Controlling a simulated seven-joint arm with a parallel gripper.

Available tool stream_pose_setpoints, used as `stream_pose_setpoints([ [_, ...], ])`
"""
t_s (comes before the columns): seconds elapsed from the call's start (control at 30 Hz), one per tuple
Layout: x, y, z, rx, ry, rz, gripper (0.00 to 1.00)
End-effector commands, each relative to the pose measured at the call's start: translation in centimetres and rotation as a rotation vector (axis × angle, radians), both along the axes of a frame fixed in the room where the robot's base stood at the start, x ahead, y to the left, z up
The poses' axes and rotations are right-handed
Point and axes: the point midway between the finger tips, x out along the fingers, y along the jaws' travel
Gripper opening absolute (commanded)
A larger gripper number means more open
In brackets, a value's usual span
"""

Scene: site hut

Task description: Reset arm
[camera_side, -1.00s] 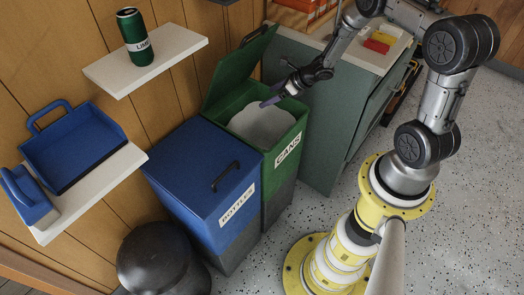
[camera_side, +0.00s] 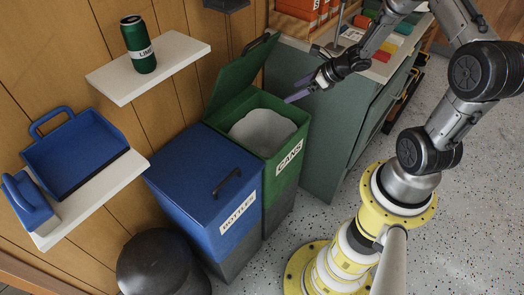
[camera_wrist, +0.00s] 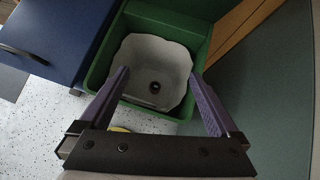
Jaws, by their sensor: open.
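My gripper (camera_side: 297,92) has purple fingers and is at the right rim of the green bin marked CANS (camera_side: 290,157) in the side view, apparently a little above it. In the wrist view my gripper (camera_wrist: 158,75) is open, with nothing between its fingers. The green bin (camera_wrist: 178,22) has its lid up and a pale liner (camera_side: 262,132) inside. A small dark round thing (camera_wrist: 154,87) shows inside the liner in the wrist view; I cannot tell what it is.
The blue bin marked BOTTLES (camera_side: 205,190) is closed beside the green one. A green can (camera_side: 138,45) stands on a white shelf (camera_side: 185,50). A blue dustpan (camera_side: 72,150) is on a lower shelf. A grey-green cabinet (camera_side: 335,130) stands right of the bins.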

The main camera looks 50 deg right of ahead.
Motion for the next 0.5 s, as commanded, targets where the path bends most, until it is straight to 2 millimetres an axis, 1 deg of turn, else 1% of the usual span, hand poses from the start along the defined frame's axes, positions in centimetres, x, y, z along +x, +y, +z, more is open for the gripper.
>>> stream_pose_setpoints([
  [0.07,0.6,-0.4,1.2,0.010,0.000,-0.061,0.97],
  [0.17,1.6,-1.1,4.1,0.055,0.004,-0.235,0.97],
  [0.27,2.2,-1.7,8.2,0.151,-0.012,-0.492,0.97],
  [0.3,2.2,-1.8,9.9,0.203,-0.022,-0.602,0.97],
  [0.37,2.0,-1.7,12.4,0.293,-0.043,-0.766,0.97],
  [0.4,1.6,-1.5,13.9,0.361,-0.060,-0.873,0.97],
  [0.47,0.8,-1.0,16.1,0.471,-0.084,-1.030,0.97],
  [0.5,0.0,-0.5,17.4,0.551,-0.099,-1.131,0.97],
])
